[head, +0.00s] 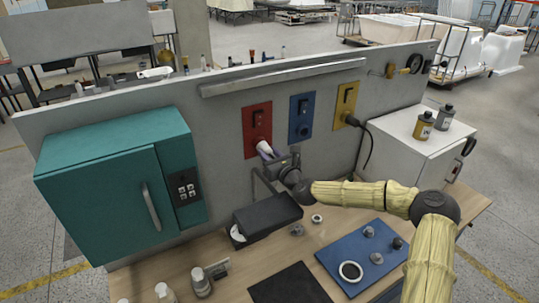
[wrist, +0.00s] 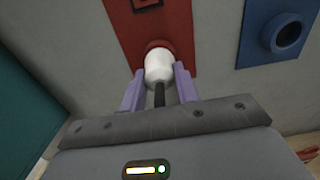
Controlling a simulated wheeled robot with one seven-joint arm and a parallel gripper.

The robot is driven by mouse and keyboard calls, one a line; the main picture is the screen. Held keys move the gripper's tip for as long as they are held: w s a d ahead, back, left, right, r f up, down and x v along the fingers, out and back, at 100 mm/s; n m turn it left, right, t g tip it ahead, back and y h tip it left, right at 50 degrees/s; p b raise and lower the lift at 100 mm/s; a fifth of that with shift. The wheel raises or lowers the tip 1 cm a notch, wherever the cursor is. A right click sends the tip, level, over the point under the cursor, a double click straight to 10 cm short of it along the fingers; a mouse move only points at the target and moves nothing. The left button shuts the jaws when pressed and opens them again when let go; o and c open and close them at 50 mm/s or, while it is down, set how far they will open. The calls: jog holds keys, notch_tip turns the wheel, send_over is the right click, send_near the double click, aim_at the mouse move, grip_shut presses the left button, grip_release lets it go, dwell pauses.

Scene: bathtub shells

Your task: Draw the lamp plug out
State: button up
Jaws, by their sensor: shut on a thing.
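The white plug (wrist: 159,67) is at the round socket of the red panel (wrist: 150,25), its front end against or inside the red ring; how deep it sits I cannot tell. A dark cable (wrist: 159,95) runs from its back between my fingers. My gripper (wrist: 161,74) has its two lilac fingers shut on the plug's sides. In the head view, the white plug (head: 264,149) shows at the lower part of the red panel (head: 257,118), with my gripper (head: 268,154) on it, partly hiding it.
A blue panel (head: 302,130) and a yellow panel (head: 345,97) with a black plug and cable (head: 367,150) are to the right. A teal cabinet (head: 100,190) stands left. A blue mat (head: 338,262) holds small parts.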

jog(key=shift+s+d+f, duration=0.1)
jog(key=shift+s+d, duration=0.05)
jog(key=shift+s, duration=0.05)
jog(key=shift+s+d, duration=0.35)
jog(key=shift+s, duration=0.2)
jog(key=shift+b+v, duration=0.4)
jog(key=shift+v, duration=1.05)
jog(key=v, duration=0.4)
jog(key=shift+s+d, duration=0.25)
jog(key=shift+s, duration=0.1)
dwell(0.6)
